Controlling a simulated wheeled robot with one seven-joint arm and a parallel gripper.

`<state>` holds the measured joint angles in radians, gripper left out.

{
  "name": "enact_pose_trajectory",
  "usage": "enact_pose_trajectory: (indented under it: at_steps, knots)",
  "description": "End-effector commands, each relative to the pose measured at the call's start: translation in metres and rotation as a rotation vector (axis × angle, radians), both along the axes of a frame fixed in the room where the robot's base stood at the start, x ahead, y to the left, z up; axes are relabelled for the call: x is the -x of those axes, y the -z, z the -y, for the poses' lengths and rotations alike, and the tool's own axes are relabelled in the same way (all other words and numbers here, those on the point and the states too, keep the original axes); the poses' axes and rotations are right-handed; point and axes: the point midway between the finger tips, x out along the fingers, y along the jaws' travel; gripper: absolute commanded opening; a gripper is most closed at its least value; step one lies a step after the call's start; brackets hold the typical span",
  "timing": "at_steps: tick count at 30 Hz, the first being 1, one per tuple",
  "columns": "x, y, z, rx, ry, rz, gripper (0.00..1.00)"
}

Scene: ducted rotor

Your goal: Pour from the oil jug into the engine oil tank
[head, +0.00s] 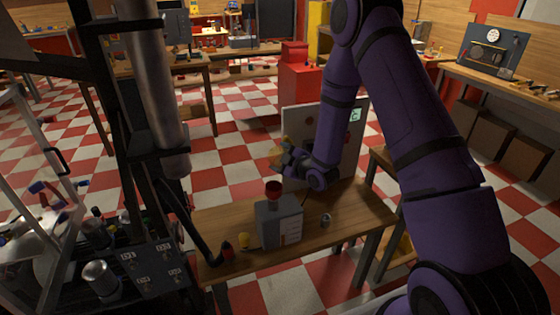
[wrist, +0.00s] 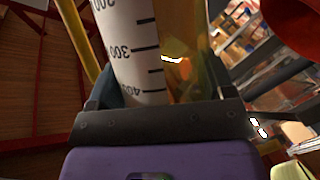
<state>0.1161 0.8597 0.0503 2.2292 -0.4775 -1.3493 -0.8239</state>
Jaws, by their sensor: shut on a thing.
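My gripper (head: 290,160) is shut on the oil jug and holds it up above the wooden table. The oil jug (head: 278,154) shows yellowish in the head view, just above and beyond a red funnel-like cup. In the wrist view the jug (wrist: 135,50) fills the middle, with a white measuring scale and amber oil (wrist: 188,60) behind clear wall. The jug looks tilted there. The engine oil tank seems to be the grey box (head: 279,221) on the table, with the red cup (head: 273,188) on top. I cannot tell whether any oil is flowing.
The wooden table (head: 350,208) bears a small yellow item (head: 244,241), a dark red item (head: 228,250) and a small metal ring (head: 326,219). A pale panel (head: 345,140) stands at its back. A dark frame with a metal cylinder (head: 150,85) stands at left.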

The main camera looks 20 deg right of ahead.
Motion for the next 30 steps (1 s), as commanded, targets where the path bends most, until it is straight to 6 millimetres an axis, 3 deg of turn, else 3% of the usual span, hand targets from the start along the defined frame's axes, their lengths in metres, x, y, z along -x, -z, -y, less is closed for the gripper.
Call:
enact_pose_trajectory:
  at_steps: [13, 30]
  knots:
    - [-0.002, -0.005, 0.001, -0.062, 0.000, -0.059, 0.17]
    - [-0.003, -0.064, 0.004, -0.424, 0.001, -0.422, 0.17]
